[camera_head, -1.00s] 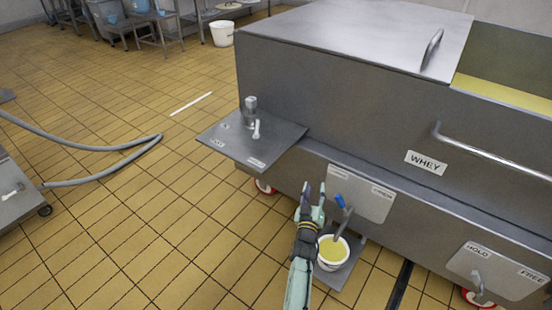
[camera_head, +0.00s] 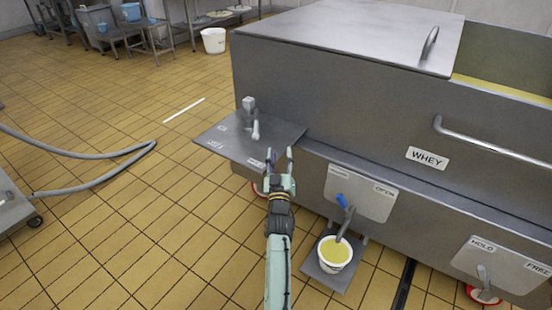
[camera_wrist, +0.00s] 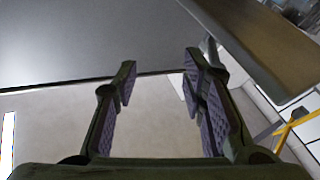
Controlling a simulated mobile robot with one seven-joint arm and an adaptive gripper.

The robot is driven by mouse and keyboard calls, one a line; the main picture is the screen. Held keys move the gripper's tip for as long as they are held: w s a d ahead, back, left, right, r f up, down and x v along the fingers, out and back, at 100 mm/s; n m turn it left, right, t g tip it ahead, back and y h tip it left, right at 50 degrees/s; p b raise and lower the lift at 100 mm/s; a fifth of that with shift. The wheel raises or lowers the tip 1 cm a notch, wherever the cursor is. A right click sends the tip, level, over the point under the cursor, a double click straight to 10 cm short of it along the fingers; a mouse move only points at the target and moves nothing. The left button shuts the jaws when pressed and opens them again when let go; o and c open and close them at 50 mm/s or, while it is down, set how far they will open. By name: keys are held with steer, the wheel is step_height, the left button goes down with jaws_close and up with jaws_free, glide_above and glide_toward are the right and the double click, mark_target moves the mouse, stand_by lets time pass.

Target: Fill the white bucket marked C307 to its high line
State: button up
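A white bucket (camera_head: 335,254) holding yellow liquid stands on a low metal shelf (camera_head: 325,275) beneath a tap on the whey vat's front. Its marking and high line are too small to read, so I cannot tell whether it is C307. The tap's blue handle (camera_head: 342,200) shows in front of a label plate (camera_head: 365,192). Whether liquid is running is not clear. My gripper (camera_head: 279,158) is open and empty, up and left of the tap, near the small side shelf. The wrist view shows both fingers (camera_wrist: 160,85) apart with nothing between them.
The steel vat bears a WHEY label (camera_head: 427,158). A side shelf with a small fitting (camera_head: 250,118) juts out at left. A HOLD/FREE plate (camera_head: 500,262) is at right. Another white bucket (camera_head: 214,41) stands far back. A grey hose (camera_head: 90,150) lies left; the middle floor is clear.

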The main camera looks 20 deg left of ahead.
steer(key=shift+s+a+r, duration=0.1)
steer(key=shift+a+r, duration=0.2)
steer(key=shift+a, duration=0.05)
